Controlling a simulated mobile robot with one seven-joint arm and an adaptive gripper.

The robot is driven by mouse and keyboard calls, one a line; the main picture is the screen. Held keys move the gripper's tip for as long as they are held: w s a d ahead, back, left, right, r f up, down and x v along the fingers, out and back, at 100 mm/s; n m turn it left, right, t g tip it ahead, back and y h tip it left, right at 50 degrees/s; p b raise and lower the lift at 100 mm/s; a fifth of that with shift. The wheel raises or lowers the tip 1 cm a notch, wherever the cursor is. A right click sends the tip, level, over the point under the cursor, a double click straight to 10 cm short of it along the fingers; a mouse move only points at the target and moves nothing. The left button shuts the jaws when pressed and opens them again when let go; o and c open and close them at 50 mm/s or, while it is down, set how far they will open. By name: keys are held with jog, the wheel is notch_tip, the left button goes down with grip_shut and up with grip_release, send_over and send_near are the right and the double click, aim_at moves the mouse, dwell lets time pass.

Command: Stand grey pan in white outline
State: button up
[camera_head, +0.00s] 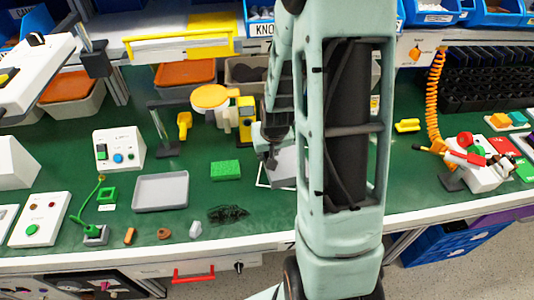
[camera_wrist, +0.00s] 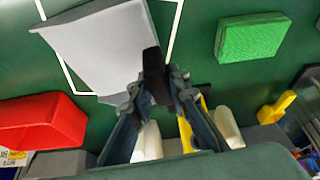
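The grey pan (camera_wrist: 100,48) shows in the wrist view as a pale grey, scoop-like piece with a black handle (camera_wrist: 154,72). My gripper (camera_wrist: 156,94) has its fingers closed on either side of this handle. The white outline (camera_wrist: 67,75) is drawn on the green table, and the pan lies over much of it. In the head view the pan (camera_head: 284,165) is partly behind my arm, at the outline (camera_head: 261,176), with my gripper (camera_head: 272,160) at its left. The pan looks tilted. I cannot tell whether it touches the table.
A green sponge-like block (camera_head: 225,170) lies left of the outline, with a grey tray (camera_head: 161,191) further left. A yellow device with an orange disc (camera_head: 212,96) stands behind. A red bin (camera_wrist: 42,122) shows in the wrist view. Table in front of the outline is mostly clear.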

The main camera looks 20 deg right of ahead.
jog(key=o, duration=0.4)
jog(key=shift+r, duration=0.45)
jog(key=d+p+v, duration=0.1)
jog(key=v, duration=1)
jog(key=shift+s+a+r, duration=0.2)
jog(key=shift+s+a, duration=0.05)
jog(key=shift+a, duration=0.25)
